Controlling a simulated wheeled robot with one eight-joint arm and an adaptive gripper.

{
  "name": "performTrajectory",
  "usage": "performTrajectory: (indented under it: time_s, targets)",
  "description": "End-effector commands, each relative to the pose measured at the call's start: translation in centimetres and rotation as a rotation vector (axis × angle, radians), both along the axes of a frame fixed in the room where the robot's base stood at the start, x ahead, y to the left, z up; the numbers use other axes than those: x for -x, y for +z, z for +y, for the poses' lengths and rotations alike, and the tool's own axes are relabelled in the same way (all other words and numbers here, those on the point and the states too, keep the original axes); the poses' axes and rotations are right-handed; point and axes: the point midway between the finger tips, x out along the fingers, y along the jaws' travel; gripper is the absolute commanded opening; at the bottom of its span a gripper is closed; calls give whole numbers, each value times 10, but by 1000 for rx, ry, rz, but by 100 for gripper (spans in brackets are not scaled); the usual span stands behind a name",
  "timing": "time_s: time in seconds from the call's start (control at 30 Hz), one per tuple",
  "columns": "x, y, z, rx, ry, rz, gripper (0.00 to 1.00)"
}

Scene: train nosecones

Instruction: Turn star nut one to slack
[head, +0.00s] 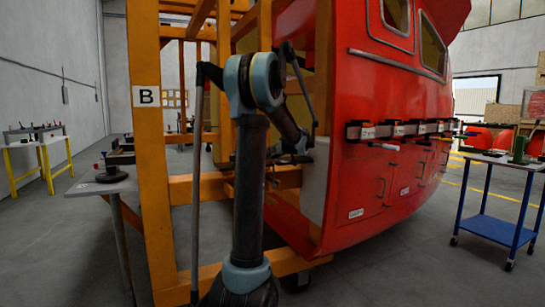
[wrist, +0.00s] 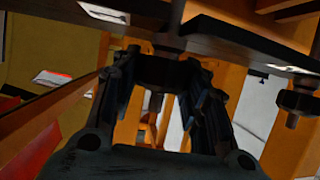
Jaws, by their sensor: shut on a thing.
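In the wrist view, my gripper (wrist: 163,86) reaches up from below with one dark finger on each side of a dark star nut (wrist: 166,68). The fingers are shut on this nut, which sits on a threaded stud under a dark plate (wrist: 235,45). Its number cannot be read. A second dark nut (wrist: 298,99) hangs at the right edge, apart from my fingers. In the head view, my gripper (head: 290,159) is low beside the red nosecone (head: 375,125), within the orange frame (head: 153,190). The star nut cannot be made out there.
The orange frame's posts and beams stand close around my arm. A grey stand (head: 103,187) is at left, with a yellow table (head: 38,150) behind. A blue cart (head: 493,230) stands at right. A row of clamps (head: 400,130) runs along the nosecone. Floor at front right is clear.

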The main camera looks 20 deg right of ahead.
Motion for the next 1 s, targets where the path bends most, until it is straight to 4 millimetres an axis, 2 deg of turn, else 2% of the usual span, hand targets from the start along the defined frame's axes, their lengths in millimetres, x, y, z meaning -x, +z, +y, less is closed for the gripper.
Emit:
performTrajectory:
  time_s: [0.7, 1.0]
  targets:
    - [-1, -1, -2, 0, 679, 3, 17]
    - [-1, -1, -2, 1, 906, 3, 17]
